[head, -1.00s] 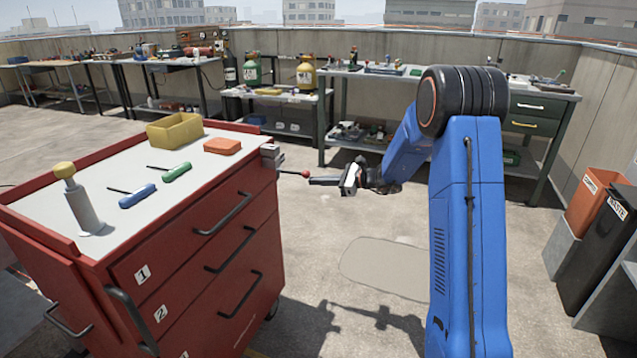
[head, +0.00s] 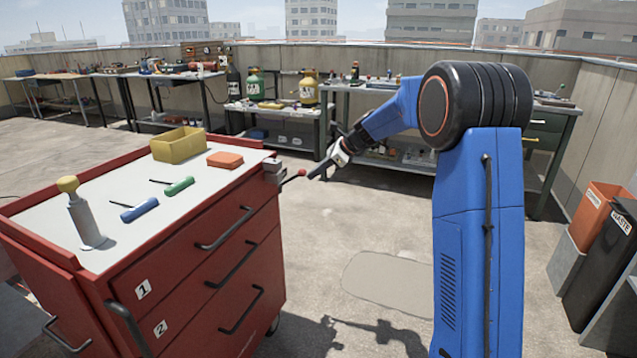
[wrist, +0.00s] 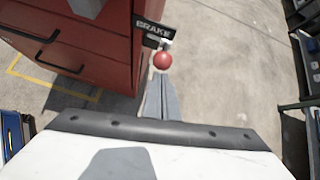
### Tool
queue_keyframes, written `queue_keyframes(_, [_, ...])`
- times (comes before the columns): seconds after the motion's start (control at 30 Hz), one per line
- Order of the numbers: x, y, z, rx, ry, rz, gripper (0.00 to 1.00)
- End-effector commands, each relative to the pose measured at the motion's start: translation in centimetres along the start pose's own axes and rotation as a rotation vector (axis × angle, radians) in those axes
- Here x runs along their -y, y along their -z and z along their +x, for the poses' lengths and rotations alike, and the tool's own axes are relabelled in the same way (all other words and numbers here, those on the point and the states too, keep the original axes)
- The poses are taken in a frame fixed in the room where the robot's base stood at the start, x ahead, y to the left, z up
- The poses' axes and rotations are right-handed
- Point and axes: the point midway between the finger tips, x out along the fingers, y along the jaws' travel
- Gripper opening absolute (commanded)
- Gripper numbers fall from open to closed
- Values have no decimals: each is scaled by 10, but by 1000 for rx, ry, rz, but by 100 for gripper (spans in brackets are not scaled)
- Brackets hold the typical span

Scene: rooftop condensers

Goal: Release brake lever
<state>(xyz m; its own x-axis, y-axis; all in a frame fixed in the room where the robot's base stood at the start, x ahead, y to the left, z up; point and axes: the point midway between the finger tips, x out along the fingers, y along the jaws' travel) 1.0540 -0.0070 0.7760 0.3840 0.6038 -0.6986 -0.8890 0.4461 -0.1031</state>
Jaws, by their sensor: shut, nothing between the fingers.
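The brake lever (head: 292,178) sticks out from the far right corner of the red tool cart (head: 215,255) and ends in a red ball knob. In the wrist view the red knob (wrist: 162,60) sits just beyond my fingertips, beside a dark plate marked BRAKE (wrist: 154,30). My gripper (head: 314,173) is shut and empty, pointing down and left, with its tips close to the knob. In the wrist view my closed fingers (wrist: 161,82) reach toward the knob. I cannot tell whether they touch it.
The cart top holds a yellow bin (head: 178,145), an orange box (head: 225,160), two screwdrivers and a grey cylinder with a yellow knob (head: 82,212). Workbenches (head: 400,172) line the back wall. Waste bins (head: 603,250) stand at the right. The floor between is clear.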

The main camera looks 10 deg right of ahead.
Motion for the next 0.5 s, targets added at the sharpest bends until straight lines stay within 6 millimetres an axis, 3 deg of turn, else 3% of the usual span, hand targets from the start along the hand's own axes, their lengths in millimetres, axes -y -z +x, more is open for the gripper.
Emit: queue_keyframes(0.5, [12,-64,-2,-390,-75,13,0])
